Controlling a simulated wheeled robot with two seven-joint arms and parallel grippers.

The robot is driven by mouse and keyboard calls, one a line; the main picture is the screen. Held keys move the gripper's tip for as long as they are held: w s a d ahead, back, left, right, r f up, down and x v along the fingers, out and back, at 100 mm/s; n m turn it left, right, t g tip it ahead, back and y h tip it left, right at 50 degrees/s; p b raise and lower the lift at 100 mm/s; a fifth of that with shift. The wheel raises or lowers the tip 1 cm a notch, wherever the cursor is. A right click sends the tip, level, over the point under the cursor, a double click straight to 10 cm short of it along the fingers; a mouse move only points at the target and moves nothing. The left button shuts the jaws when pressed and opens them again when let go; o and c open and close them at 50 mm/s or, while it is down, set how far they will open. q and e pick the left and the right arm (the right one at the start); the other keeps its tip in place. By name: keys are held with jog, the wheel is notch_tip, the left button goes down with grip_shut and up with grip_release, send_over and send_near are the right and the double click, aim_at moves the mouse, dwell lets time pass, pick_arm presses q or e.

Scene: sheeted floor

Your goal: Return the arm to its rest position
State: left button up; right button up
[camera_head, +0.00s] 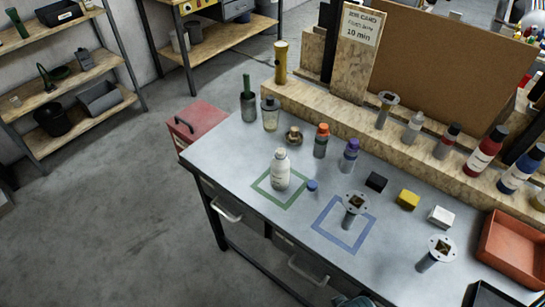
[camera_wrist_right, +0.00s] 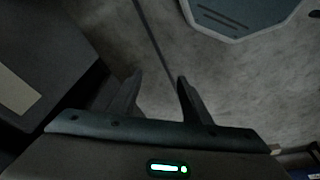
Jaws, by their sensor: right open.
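My right gripper (camera_wrist_right: 158,88) shows in the right wrist view, with its two fingers apart and nothing between them. It hangs over the grey floor. In the head view only a small dark part, likely of my own arm, shows at the bottom edge; no gripper fingers are visible there. My left gripper is in neither view. On the workbench (camera_head: 235,165), a white bottle (camera_head: 281,170) stands upright inside the green square (camera_head: 262,190). A small blue cap (camera_head: 312,186) lies beside it. A grey flanged post (camera_head: 351,212) stands in the blue square (camera_head: 330,236).
Several bottles, including an orange-capped one (camera_head: 321,141) and a purple-capped one (camera_head: 350,155), stand at the bench's back. Black (camera_head: 376,181), yellow (camera_head: 408,199) and white (camera_head: 441,216) blocks lie right, near a red tray (camera_head: 512,248).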

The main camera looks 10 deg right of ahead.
jog(key=s+d+f+g+b, duration=0.15)
jog(key=s+f, duration=0.25)
jog(key=f, duration=0.8)
jog(key=s+a+f+t+b, duration=0.1)
jog(key=s+f+b, duration=0.2)
jog(key=f, duration=1)
jog(key=s+d+f+g+b, duration=0.1)
jog(key=s+d+f+b, duration=0.2)
jog(key=s+f, duration=1)
jog(key=shift+s+f+b, duration=0.25)
jog(key=shift+s+b, duration=0.2)
jog(key=shift+b, duration=0.2)
